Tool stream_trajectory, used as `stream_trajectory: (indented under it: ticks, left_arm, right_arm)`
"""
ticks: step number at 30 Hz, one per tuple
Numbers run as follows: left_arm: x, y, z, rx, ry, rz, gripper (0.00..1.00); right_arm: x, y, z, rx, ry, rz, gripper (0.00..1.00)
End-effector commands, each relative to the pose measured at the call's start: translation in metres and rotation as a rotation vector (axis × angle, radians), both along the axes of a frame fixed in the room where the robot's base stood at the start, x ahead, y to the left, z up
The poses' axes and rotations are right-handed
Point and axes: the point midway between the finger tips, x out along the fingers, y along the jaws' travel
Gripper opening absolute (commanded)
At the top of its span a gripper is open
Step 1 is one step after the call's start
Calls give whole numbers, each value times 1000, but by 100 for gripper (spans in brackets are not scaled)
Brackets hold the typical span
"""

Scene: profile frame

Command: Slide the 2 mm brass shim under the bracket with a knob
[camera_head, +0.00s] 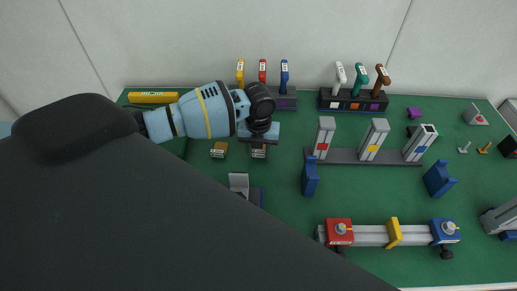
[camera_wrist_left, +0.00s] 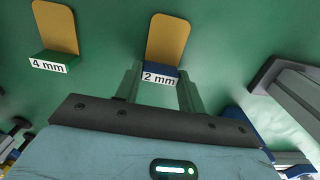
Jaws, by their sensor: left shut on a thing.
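The 2 mm shim (camera_wrist_left: 168,38) is a brass plate with a blue label block, seen in the left wrist view. My left gripper (camera_wrist_left: 158,84) is shut on that block, one finger on each side. In the head view my left gripper (camera_head: 259,146) points down at the back left of the green table, mostly hiding the shim. My right gripper is out of view.
Several coloured-handled tools stand in racks at the back. A dark base (camera_head: 385,159) holds three grey posts. My dark arm covers the lower left.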

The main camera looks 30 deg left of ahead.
Motion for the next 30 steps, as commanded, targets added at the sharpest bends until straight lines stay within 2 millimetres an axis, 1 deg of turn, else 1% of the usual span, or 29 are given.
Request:
stream_trajectory:
  ticks: [3,4,8,19,23,24,30]
  left_arm:
    - [0,0,-5,0,2,0,17]
    - [0,0,-4,0,1,0,43]
    - [0,0,-3,0,1,0,60]
    - [0,0,-2,0,1,0,61]
    - [1,1,16,0,-2,0,61]
    - [1,1,23,0,-2,-1,61]
    - [3,2,53,0,0,0,61]
  right_arm:
    - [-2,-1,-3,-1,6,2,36]
    - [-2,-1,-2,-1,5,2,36]
    - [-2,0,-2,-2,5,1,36]
    - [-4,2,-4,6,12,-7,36]
    - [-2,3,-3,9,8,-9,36]
    - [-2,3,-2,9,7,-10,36]
    - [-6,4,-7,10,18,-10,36]
